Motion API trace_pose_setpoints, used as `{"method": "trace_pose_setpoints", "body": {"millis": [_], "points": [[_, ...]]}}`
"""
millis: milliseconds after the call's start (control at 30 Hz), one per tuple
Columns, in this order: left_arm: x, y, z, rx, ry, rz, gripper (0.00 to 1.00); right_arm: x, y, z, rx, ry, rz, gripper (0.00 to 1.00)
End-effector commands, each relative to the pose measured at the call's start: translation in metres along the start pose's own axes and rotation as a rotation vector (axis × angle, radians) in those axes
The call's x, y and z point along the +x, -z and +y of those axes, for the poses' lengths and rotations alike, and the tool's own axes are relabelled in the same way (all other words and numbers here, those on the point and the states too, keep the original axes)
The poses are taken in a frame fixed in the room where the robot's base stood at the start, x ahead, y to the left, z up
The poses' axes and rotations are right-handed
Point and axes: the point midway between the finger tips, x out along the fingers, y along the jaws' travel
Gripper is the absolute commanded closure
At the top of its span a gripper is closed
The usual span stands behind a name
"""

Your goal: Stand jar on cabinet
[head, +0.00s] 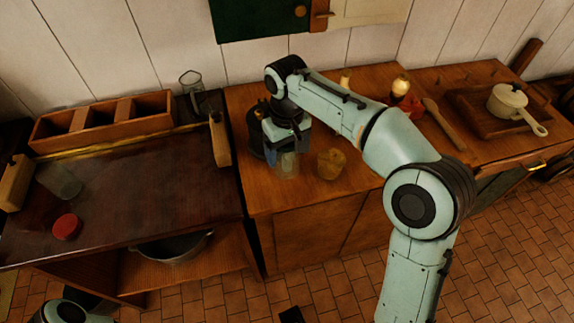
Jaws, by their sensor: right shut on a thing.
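My right gripper (288,150) points down over the left part of the wooden cabinet (295,198). It is shut on a clear glass jar (287,168), which looks upright. The jar's base is at or just above the cabinet top; I cannot tell if it touches. The fingers hide the jar's upper part. Only a piece of my left arm shows at the bottom left; its gripper is not in view.
An amber cup (331,163) stands just right of the held jar, and a dark object (257,140) is close behind it on the left. A wooden spoon (443,124) and a pot (507,101) are farther right. The dark counter (140,200) at left holds a red lid (67,227).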

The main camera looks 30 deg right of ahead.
Motion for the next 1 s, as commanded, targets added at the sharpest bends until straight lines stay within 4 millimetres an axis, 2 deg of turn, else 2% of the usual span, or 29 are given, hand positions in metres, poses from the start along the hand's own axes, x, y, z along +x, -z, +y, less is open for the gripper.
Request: {"method": "trace_pose_setpoints", "body": {"millis": [133,400,833,867,900,1000], "points": [[0.003,0.000,-0.001,0.000,0.000,0.000,0.00,0.011,0.000,0.000,0.001,0.000,0.001,0.61],[0.010,0.000,-0.004,-0.001,0.001,-0.003,0.00,0.048,0.000,0.000,0.001,0.000,0.001,0.61],[0.011,0.000,-0.004,-0.001,0.001,-0.001,0.00,0.053,0.000,0.000,0.000,0.000,0.002,0.61],[0.011,0.000,-0.004,-0.001,0.001,-0.001,0.00,0.053,0.000,0.000,0.000,0.000,0.000,0.12],[0.011,0.000,-0.004,-0.001,0.001,-0.001,0.00,0.053,0.000,0.000,0.000,0.000,0.000,0.00],[0.011,0.000,-0.004,-0.001,0.001,-0.001,0.00,0.053,0.000,0.000,0.000,0.000,0.001,0.00]]}}
